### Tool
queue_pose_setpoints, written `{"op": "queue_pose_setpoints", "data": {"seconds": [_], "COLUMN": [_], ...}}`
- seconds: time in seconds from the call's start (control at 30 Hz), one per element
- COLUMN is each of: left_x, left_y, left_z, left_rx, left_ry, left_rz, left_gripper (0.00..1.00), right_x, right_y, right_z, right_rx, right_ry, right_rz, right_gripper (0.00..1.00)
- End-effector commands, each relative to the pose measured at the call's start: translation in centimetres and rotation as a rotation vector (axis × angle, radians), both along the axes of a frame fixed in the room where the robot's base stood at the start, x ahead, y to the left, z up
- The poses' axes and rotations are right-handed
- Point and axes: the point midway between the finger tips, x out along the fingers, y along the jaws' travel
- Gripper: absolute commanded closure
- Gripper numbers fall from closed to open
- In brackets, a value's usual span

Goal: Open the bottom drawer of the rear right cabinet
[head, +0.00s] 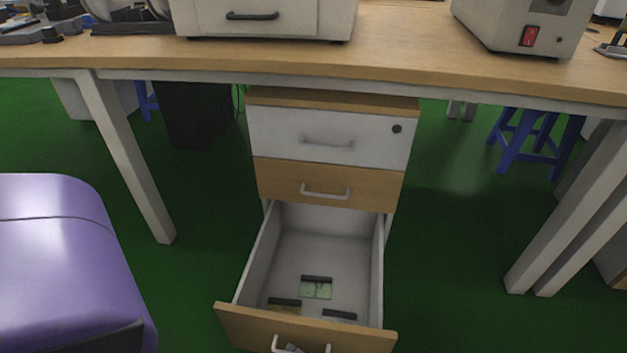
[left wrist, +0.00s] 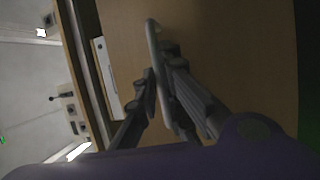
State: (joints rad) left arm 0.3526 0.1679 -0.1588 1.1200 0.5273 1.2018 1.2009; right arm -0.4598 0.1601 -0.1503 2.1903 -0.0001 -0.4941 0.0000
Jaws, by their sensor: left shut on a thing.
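The cabinet (head: 330,100) stands under the workbench in the head view. Its bottom drawer (head: 300,322) is pulled far out, with its inside showing. The drawer's white metal handle (head: 301,340) is at the bottom edge of the head view; it also shows in the left wrist view (left wrist: 152,33) against the wooden drawer front (left wrist: 235,60). In the left wrist view my left gripper (left wrist: 166,78) is shut on this handle, one finger on each side of the bar. My right gripper is in neither view.
Several small items with dark tops, including a green one (head: 316,288), lie in the drawer. The upper drawers (head: 329,183) are closed. Bench legs (head: 125,160) stand on both sides, and a blue stool (head: 530,140) is behind at right. Green floor is clear beside the drawer.

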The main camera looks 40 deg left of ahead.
Motion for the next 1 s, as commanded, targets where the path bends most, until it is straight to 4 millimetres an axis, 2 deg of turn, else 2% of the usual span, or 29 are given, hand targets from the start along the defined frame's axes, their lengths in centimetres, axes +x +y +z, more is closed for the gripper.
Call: {"op": "queue_pose_setpoints", "data": {"seconds": [0.57, 0.6, 0.7, 1.0], "left_x": [-0.01, 0.0, 0.01, -0.03], "left_y": [0.09, 0.09, 0.08, 0.03], "left_z": [0.25, 0.25, 0.21, 0.12], "left_rx": [-0.001, -0.001, 0.0, 0.0], "left_ry": [-0.008, -0.008, -0.007, -0.003], "left_rz": [0.001, 0.001, 0.001, 0.001], "left_gripper": [1.0, 0.87, 0.74, 0.73], "right_x": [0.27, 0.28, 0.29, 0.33], "right_y": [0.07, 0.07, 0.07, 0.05], "right_z": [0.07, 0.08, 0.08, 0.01], "right_rx": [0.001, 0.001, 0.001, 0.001], "right_ry": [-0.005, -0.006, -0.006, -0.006], "right_rz": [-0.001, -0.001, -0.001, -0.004], "right_gripper": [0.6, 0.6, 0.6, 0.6]}}
